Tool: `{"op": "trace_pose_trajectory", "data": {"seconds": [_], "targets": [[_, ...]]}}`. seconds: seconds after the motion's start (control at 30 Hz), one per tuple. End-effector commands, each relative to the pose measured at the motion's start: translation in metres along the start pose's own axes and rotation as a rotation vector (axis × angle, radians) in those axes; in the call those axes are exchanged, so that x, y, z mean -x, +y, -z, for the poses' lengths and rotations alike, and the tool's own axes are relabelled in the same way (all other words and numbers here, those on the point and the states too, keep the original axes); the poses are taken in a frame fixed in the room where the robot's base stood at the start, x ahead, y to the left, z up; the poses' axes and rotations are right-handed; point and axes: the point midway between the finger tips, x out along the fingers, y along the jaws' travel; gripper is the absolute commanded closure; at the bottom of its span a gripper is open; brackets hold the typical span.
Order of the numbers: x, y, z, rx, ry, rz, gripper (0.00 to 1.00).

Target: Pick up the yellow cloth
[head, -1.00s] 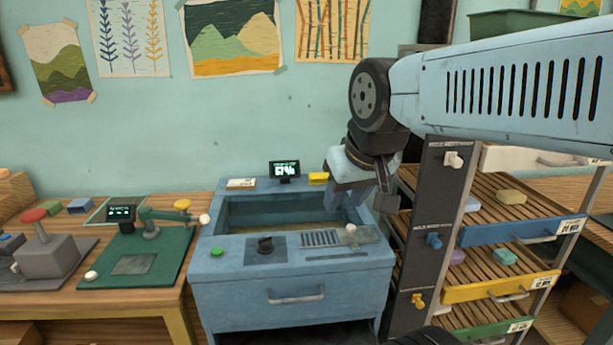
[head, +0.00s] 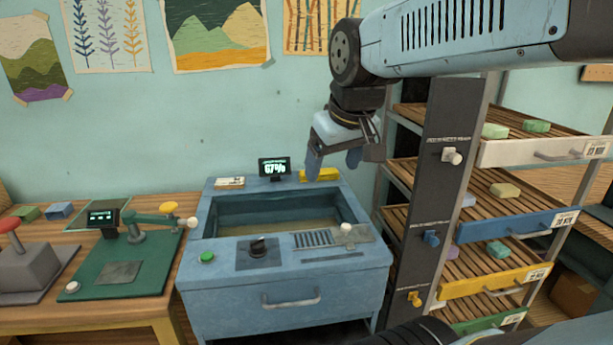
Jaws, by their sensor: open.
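The yellow cloth (head: 325,175) lies on the back right rim of the blue basin unit (head: 285,277), right of the small display. Its left end is partly covered by my gripper in the picture. My gripper (head: 332,170) hangs from the arm with its fingers pointing down, apart and empty. One fingertip shows just in front of or above the cloth's left end; I cannot tell whether it touches.
A drying rack (head: 465,230) with soap bars is close on the right. A green board with a small arm (head: 130,260) lies left. The basin's middle is open.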

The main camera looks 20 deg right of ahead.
Motion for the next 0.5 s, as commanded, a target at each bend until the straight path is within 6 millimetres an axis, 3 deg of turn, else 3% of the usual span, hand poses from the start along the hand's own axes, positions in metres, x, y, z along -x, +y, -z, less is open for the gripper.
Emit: {"op": "trace_pose_trajectory", "data": {"seconds": [0.1,0.5], "targets": [[-0.001,0.009,0.034,0.079,-0.034,-0.002,0.08],[-0.025,0.045,0.139,0.357,-0.133,0.017,0.08]]}}
